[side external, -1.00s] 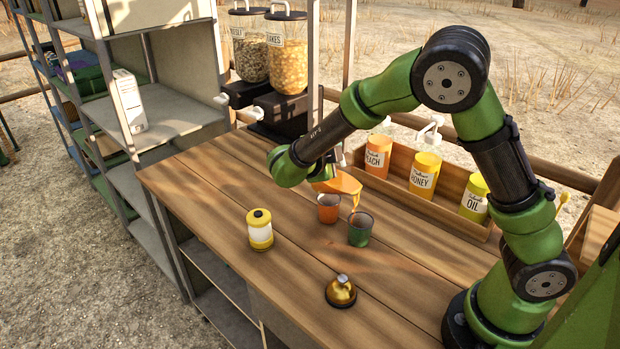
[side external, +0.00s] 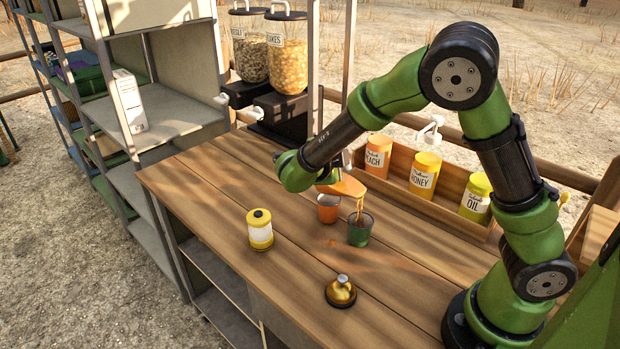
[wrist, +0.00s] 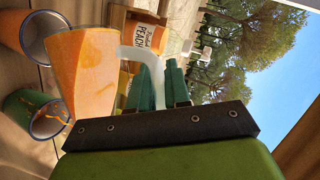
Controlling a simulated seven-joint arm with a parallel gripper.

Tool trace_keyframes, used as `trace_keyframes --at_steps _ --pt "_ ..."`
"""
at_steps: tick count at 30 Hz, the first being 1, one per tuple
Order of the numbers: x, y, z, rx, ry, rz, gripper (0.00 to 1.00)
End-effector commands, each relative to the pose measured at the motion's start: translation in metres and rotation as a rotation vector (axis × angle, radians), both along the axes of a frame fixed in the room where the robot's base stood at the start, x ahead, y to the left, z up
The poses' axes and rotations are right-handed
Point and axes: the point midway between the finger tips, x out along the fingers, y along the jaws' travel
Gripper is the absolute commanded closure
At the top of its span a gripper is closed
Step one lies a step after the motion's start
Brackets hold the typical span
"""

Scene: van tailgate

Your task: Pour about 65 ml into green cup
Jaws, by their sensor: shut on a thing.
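The green cup (side external: 359,232) stands upright on the wooden counter; it also shows in the wrist view (wrist: 38,112). My gripper (wrist: 158,88) is shut on the handle of an orange jug (side external: 345,185). The jug is tilted, with its spout end over the green cup, and a thin orange stream (side external: 360,208) runs from it into the cup. In the wrist view the jug (wrist: 88,72) looks largely orange inside, and orange liquid shows at the cup's mouth. The cup's fill level cannot be told.
An orange cup (side external: 328,209) stands close left of the green cup. A yellow-capped jar (side external: 260,229) and a brass bell (side external: 341,291) stand nearer the front. A wooden rack (side external: 447,213) with peach, honey and oil containers lies behind. The right front counter is clear.

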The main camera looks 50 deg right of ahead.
Motion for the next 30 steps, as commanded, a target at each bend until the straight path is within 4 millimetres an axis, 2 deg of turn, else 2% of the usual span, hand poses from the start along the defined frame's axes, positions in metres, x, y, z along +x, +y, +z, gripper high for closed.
trace_keyframes --at_steps 30 --pt "-0.0075 0.0039 -0.0009 -0.004 -0.094 0.001 1.0"
